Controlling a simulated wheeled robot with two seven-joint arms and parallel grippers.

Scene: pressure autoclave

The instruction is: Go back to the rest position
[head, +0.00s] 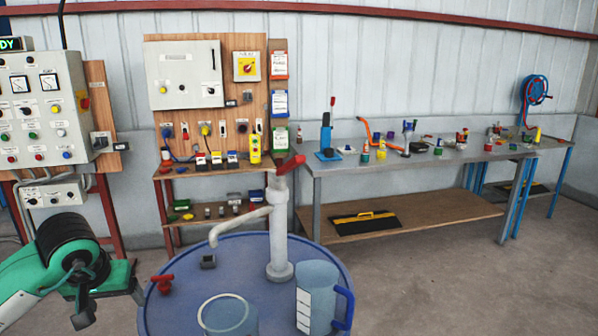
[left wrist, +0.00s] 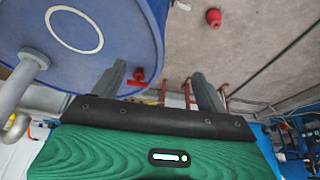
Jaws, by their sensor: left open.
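My left gripper (head: 82,300) hangs at the lower left of the head view, beside the left edge of the blue drum (head: 180,252). In the left wrist view its two fingers stand apart with nothing between them (left wrist: 160,85). The drum also shows there, at the upper left (left wrist: 150,20). A hand pump (head: 280,225) with a red handle stands on the drum top. A clear jug (head: 316,290) with a blue handle and a clear round vessel (head: 228,318) are at the front. My right gripper is in neither view.
A red valve (head: 162,284) is at the drum's left edge. A control cabinet (head: 40,112) stands at the left. A shelf unit (head: 215,208) is behind the drum. A workbench (head: 430,152) with tools is at the right. The floor (head: 470,285) right of the drum is clear.

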